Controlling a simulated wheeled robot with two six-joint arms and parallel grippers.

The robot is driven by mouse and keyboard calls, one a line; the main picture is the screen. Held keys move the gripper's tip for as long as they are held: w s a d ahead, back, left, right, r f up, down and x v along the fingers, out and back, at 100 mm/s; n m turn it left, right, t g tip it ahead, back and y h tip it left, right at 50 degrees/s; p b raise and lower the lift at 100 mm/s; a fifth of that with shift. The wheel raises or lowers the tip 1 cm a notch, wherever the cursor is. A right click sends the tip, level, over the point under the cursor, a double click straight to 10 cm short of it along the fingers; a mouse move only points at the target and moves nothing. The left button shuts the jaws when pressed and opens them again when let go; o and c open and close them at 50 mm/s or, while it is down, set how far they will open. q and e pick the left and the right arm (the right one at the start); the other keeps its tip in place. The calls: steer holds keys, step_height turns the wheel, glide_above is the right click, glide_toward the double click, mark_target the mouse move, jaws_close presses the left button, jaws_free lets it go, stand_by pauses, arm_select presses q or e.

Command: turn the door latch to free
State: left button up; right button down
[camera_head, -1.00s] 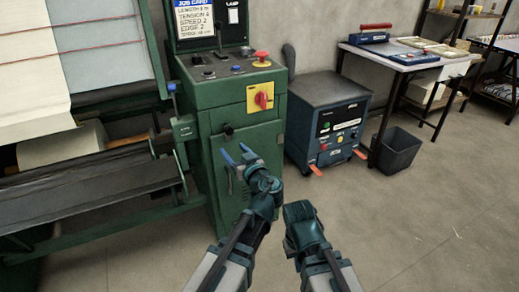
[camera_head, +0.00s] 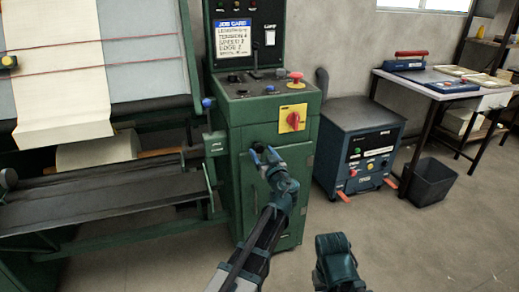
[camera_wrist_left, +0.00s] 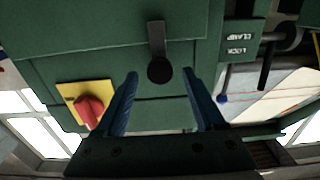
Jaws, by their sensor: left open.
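The door latch (camera_wrist_left: 157,50) is a black round knob with a short flat lever, mounted on the green cabinet door. In the left wrist view it lies ahead of my left gripper (camera_wrist_left: 160,74), centred between the two blue fingertips. The gripper is open, with clear space on both sides of the knob; I cannot tell whether the tips reach past it. In the head view the latch (camera_head: 259,146) shows as a small dark spot just behind the left gripper (camera_head: 263,154), partly hidden. Only a dark teal part of my right arm shows at the bottom; its fingers do not.
The green cabinet (camera_head: 232,150) carries a red rotary switch on a yellow plate (camera_head: 292,118) and a red push button (camera_head: 296,77). A blue unit (camera_head: 357,145) stands right, with open floor in front.

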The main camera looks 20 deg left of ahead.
mark_target(260, 150)
arm_select(q)
steer(key=shift+x, duration=1.6)
jaws_close()
